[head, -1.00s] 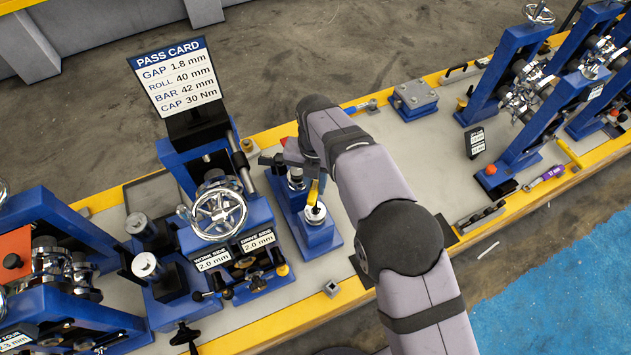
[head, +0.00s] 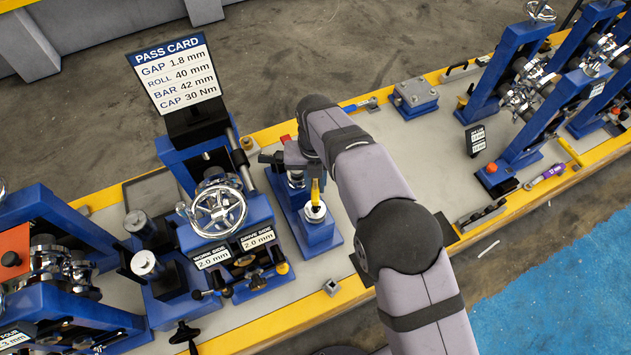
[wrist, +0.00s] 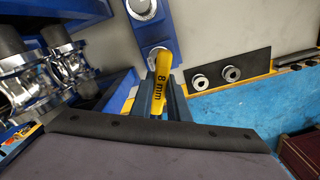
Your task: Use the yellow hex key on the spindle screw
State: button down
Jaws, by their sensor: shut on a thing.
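The yellow hex key (head: 315,190) stands roughly upright over the silver spindle top (head: 316,213) on a blue block (head: 318,236). Its lower end meets or nearly meets the dark centre of the spindle; the screw socket is too small to make out. In the wrist view the key (wrist: 162,82) is marked "8 mm", and my gripper (wrist: 162,103) is shut on it. In the head view my wrist hides most of the fingers.
A blue stand with a handwheel (head: 217,212) and a pass card (head: 178,75) is left of my gripper. Blue roll stands (head: 520,90) are at the right. A small metal-topped block (head: 414,98) sits behind my arm. Bare grey bench (head: 430,150) lies to the right.

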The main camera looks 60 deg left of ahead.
jog(key=shift+n, duration=0.6)
jog(key=shift+m, duration=0.3)
jog(key=shift+r+p, duration=0.7)
jog(key=shift+r, duration=0.5)
jog(key=shift+r+p, duration=0.75)
jog(key=shift+r, duration=1.65)
